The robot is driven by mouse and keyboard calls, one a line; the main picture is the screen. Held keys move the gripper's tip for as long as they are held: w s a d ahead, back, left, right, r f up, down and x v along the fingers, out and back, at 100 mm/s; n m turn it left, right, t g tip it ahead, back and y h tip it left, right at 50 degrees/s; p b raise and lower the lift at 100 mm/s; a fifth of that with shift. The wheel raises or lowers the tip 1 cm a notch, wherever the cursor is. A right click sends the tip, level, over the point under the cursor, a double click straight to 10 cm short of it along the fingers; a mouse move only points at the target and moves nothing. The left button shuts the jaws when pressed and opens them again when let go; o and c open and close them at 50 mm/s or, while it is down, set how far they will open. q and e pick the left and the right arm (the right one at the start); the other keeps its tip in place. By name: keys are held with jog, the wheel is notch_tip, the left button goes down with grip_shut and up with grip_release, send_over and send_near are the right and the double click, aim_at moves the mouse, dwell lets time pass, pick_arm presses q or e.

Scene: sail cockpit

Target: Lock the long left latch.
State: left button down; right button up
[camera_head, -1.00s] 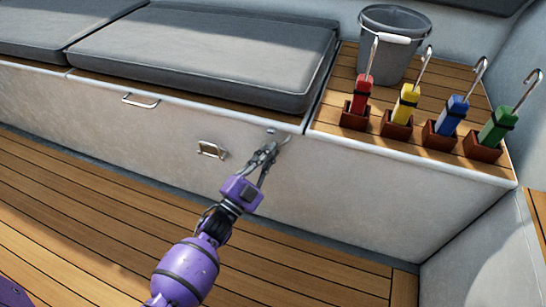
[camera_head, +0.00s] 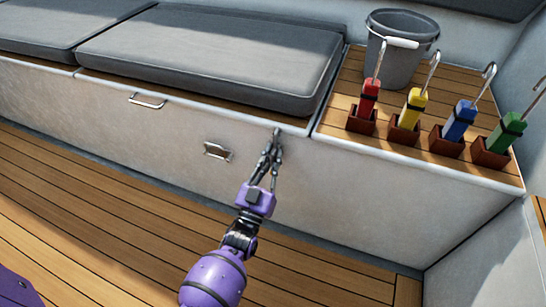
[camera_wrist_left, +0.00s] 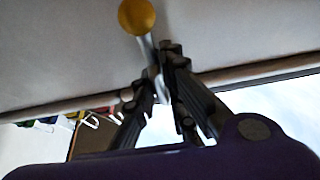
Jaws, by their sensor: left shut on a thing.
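The long left latch (camera_wrist_left: 147,45) shows in the left wrist view as a silver lever with a yellow ball knob at its end. My left gripper (camera_wrist_left: 161,75) is shut on the lever, with the knob beyond the fingertips. In the head view my left gripper (camera_head: 270,150) is at the upper edge of the pale locker front, below the right end of the long grey cushion. A short silver piece of the latch (camera_head: 276,132) stands up at the fingertips there; the fingers hide the rest. My right gripper is not in view.
A small metal catch (camera_head: 217,151) is on the locker front, left of the gripper. A metal handle (camera_head: 147,101) is farther left. To the right are a grey bucket (camera_head: 395,55) and several coloured, hooked handles in brown holders. The wooden floor (camera_head: 110,215) is clear.

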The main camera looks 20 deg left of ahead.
pick_arm(q)
jog(key=shift+f+n, duration=0.1)
jog(key=shift+n, duration=0.2)
jog(key=c, duration=1.8)
grip_release()
jog(key=shift+c, duration=0.2)
jog(key=shift+s, duration=0.1)
jog(key=shift+s+f, duration=0.15)
jog(key=shift+s, duration=0.15)
jog(key=v, duration=1.1)
